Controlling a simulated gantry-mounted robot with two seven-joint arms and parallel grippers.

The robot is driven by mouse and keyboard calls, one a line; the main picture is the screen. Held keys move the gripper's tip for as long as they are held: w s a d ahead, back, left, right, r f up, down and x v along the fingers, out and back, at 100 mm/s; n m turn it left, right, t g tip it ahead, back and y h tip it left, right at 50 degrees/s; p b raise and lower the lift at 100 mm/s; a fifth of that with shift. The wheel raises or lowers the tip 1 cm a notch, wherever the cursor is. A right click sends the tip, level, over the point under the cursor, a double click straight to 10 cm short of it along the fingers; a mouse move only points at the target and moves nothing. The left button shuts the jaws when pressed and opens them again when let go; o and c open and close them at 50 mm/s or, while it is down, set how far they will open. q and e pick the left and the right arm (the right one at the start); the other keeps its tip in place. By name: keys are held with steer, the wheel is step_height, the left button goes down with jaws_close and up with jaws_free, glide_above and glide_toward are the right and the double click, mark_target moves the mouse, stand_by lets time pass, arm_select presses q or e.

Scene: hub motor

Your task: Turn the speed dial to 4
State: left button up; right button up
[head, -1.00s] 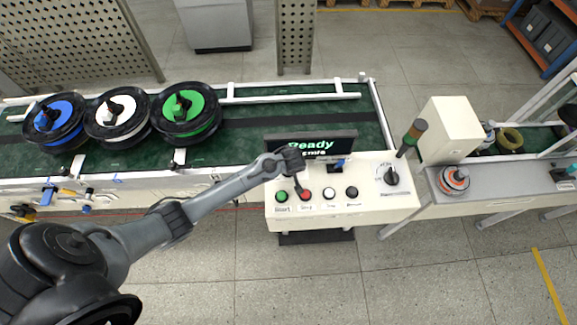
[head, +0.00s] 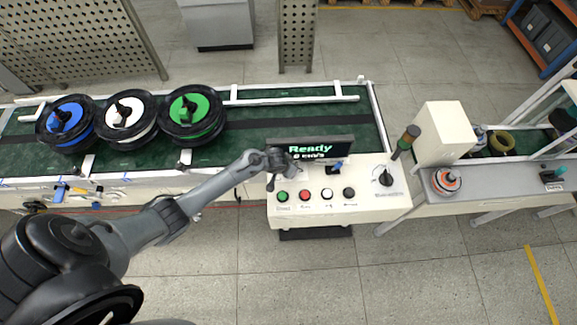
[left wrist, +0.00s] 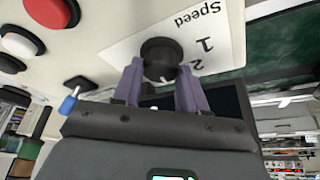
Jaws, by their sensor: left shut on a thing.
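My right gripper is not in view.
Green (head: 282,196), red (head: 305,196), white (head: 327,194) and black (head: 349,192) buttons line the panel's front. A screen (head: 310,150) reading "Ready" stands behind them. Spools (head: 195,113) lie on the conveyor to the left.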

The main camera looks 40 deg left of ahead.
arm_select(q)
steer(key=shift+m+h, duration=0.4)
steer(key=shift+m, duration=0.5)
steer(key=shift+p, duration=0.3)
steer(key=o, duration=1.1)
steer(key=shift+c, duration=0.2)
